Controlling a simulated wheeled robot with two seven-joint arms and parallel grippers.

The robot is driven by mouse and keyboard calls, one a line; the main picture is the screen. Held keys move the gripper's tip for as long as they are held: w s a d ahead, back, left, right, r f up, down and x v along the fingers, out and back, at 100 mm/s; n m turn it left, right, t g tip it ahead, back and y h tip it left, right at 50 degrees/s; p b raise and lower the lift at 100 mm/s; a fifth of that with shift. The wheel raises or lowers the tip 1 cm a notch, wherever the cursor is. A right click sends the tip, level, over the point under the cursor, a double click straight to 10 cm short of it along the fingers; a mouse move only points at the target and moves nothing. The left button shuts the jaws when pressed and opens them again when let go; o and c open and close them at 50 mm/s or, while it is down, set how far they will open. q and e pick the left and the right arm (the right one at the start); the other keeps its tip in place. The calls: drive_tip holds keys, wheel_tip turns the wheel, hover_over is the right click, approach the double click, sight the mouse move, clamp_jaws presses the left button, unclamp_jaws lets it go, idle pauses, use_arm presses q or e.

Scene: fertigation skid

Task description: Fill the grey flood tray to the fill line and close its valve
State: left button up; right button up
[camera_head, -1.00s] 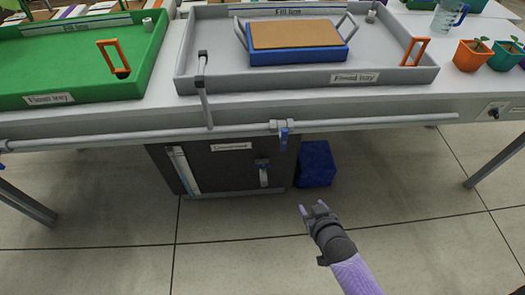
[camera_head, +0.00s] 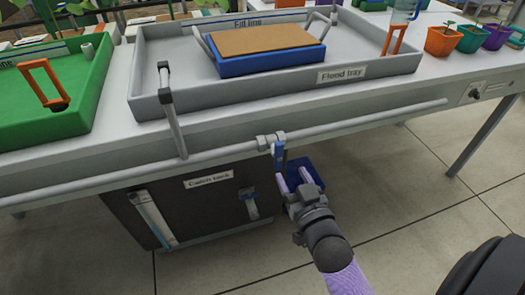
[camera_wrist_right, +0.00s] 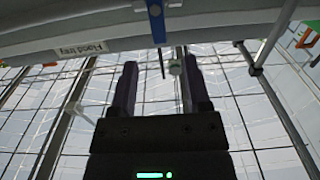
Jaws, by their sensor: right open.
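The grey flood tray (camera_head: 350,78) sits on the bench in the head view, with a fill line strip on its back inner wall. Its visible floor looks plain grey, and I cannot make out water. A grey spout (camera_head: 170,105) rises from the front pipe at the tray's left end. The blue valve handle (camera_head: 279,157) hangs down from that pipe; it also shows in the right wrist view (camera_wrist_right: 156,22). My right gripper (camera_head: 293,181) is open just below the handle. In the wrist view its empty fingers (camera_wrist_right: 158,88) point towards the handle. My left gripper is out of view.
A green tray (camera_head: 85,105) is at left. Pots (camera_head: 443,42) stand at right.

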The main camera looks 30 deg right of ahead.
sight(280, 151)
drive_tip(key=b+x, duration=0.3)
drive_tip(key=x, duration=0.5)
drive_tip(key=shift+w, duration=0.1)
drive_tip(key=shift+w+d+b, duration=0.15)
drive_tip(key=shift+w+b, duration=0.15)
drive_tip(key=shift+w, duration=0.1)
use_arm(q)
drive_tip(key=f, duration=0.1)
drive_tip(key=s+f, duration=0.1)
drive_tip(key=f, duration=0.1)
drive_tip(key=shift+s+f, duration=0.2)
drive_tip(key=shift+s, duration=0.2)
use_arm(e)
drive_tip(key=shift+r, duration=0.1)
clamp_jaws()
